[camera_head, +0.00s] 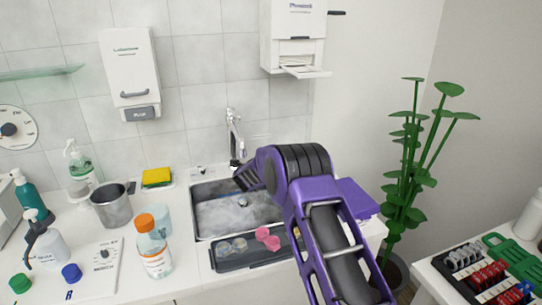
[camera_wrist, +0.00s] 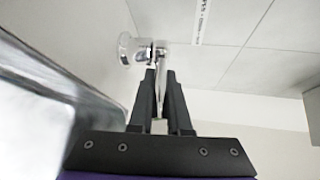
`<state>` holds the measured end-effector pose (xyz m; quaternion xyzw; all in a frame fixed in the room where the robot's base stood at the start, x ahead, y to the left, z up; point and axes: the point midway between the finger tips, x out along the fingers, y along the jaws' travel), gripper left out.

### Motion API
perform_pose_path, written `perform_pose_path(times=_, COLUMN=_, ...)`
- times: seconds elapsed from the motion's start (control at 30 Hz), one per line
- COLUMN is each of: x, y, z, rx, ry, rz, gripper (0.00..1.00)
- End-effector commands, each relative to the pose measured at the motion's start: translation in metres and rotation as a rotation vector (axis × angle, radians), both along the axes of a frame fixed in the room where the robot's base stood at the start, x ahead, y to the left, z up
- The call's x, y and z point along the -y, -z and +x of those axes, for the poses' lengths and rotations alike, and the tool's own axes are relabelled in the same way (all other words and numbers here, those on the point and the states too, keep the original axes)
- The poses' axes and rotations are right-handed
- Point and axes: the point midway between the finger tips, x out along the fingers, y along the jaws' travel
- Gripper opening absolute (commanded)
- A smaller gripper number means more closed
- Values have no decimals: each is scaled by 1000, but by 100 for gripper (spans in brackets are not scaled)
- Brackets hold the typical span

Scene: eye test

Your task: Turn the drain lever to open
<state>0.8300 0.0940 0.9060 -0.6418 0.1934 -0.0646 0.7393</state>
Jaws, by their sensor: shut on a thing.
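The chrome drain lever (camera_wrist: 161,58) shows in the wrist view, with a round clear-and-chrome knob (camera_wrist: 130,48) at its left against the wall. My gripper (camera_wrist: 162,75) has its two dark fingers on either side of the lever's slim bar, shut on it. The bar looks roughly upright between the fingers. In the head view my gripper (camera_head: 238,170) is at the back of the sink (camera_head: 199,225), just below the faucet (camera_head: 233,135). The lever is hidden there behind my arm.
A dark tray (camera_head: 226,264) with dishes and a pink item lies before the sink. A metal beaker (camera_head: 112,208), an orange-capped bottle (camera_head: 152,247) and a yellow sponge (camera_head: 157,177) stand left.

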Motion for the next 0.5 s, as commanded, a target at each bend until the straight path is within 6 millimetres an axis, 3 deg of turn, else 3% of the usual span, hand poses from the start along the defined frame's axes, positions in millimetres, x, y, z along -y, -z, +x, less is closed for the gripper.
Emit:
perform_pose_path(times=0.13, x=1, y=0, z=0, rx=0, ry=1, rz=0, gripper=0)
perform_pose_path(times=0.17, x=1, y=0, z=0, rx=0, ry=1, rz=0, gripper=19)
perform_pose_path(times=0.3, x=1, y=0, z=0, rx=0, ry=1, rz=0, gripper=45)
perform_pose_path(times=0.5, x=0, y=0, z=0, rx=0, ry=0, rz=0, gripper=45)
